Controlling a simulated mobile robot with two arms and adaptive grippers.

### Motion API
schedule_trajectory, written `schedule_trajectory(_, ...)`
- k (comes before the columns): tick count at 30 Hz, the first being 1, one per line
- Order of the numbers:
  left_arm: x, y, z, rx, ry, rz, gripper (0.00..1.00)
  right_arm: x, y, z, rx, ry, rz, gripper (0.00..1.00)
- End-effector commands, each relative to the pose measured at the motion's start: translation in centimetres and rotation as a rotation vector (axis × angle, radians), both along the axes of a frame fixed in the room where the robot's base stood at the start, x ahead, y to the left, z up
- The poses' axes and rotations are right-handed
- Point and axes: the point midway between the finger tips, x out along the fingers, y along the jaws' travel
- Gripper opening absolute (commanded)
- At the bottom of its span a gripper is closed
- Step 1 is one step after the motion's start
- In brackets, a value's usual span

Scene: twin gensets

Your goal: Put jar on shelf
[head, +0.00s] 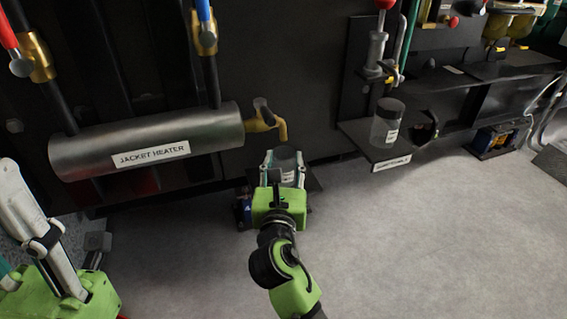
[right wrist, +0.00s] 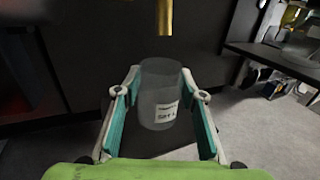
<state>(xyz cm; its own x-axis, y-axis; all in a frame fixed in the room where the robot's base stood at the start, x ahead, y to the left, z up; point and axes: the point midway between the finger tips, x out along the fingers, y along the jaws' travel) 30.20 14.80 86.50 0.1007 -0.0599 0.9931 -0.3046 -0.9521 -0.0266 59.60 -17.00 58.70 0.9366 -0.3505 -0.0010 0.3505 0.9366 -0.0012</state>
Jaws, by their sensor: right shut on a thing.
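A clear jar (head: 287,166) with a white label is between the fingers of my right gripper (head: 284,163), under the brass spout (head: 280,128) of the jacket heater. In the right wrist view the jar (right wrist: 160,95) is upright and open-topped, with the gripper's teal pads on both sides. A small dark plate (right wrist: 195,150) lies below it; I cannot tell whether the jar touches it. The shelf (head: 355,132) with a labelled front edge is to the right, bearing another jar (head: 386,124) with a dark lid. My left gripper (head: 22,195) is partly in view at the left; its opening is unclear.
The steel jacket heater (head: 150,142) runs along the dark panel on the left, its spout end close to my right gripper. Valves and a rod (head: 376,50) stand behind the shelf. The grey floor (head: 430,240) in front is clear.

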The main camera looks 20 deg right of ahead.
Motion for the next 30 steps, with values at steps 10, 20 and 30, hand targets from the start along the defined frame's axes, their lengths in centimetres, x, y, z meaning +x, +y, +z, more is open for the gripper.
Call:
schedule_trajectory(10,0.0,0.0,0.0,-0.001,0.000,-0.001,0.40,0.0,0.0,-0.2,0.000,0.000,0.000,0.54)
schedule_trajectory(20,-0.2,0.0,0.6,-0.003,-0.004,-0.001,0.40,-1.5,0.6,0.1,0.000,0.003,0.003,0.54)
schedule_trajectory(30,-0.2,0.2,-1.0,-0.004,0.085,-0.005,0.40,-8.2,3.1,0.1,0.001,0.005,0.002,0.54)
